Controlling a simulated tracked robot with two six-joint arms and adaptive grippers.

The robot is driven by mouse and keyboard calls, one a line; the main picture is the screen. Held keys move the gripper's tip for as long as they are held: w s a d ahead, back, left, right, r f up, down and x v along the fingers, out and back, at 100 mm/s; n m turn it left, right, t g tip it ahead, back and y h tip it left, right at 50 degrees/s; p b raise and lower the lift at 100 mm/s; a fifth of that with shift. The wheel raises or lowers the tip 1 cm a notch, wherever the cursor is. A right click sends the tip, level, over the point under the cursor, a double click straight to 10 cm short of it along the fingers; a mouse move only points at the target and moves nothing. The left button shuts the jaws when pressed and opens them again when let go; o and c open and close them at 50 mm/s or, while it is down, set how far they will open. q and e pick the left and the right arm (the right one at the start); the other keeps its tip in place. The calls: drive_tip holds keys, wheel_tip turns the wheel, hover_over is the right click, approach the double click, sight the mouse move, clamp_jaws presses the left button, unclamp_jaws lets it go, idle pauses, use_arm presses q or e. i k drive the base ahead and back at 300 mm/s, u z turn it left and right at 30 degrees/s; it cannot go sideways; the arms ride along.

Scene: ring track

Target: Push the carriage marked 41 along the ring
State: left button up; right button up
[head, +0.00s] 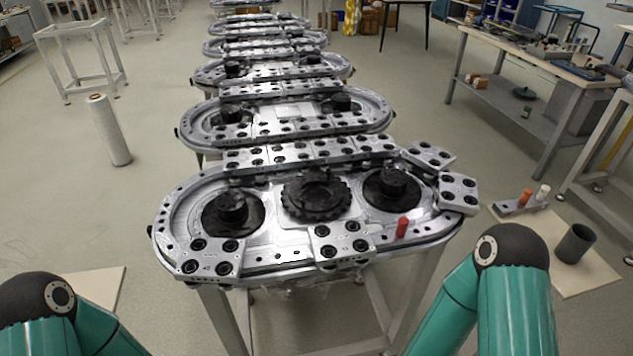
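The nearest ring track (290,262) is a silver oval with black round hubs and a toothed black wheel (316,197) in its middle. Flat silver carriages with black rollers sit on it. One carriage (213,257) is at the front left and another (342,244) is at the front middle. Two more, one carriage (458,192) and one behind it (428,156), sit at the right bend. Several line the back straight. The small markings are too small to read, so I cannot tell which carriage is 41. Only my bent arms show at the bottom corners; neither gripper is in view.
More ring tracks (380,112) line up behind. A dark cup (575,243) stands on a board at right. A white roll (110,130) stands on the floor at left. A workbench (560,64) is at right.

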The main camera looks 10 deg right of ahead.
sight(334, 244)
drive_tip(key=z, duration=1.85)
drive_tip(key=i, duration=0.1)
drive_tip(key=u, duration=3.55)
drive_tip(key=k, duration=1.4)
drive_tip(key=z, duration=0.4)
drive_tip(key=i, duration=1)
drive_tip(key=z, duration=0.1)
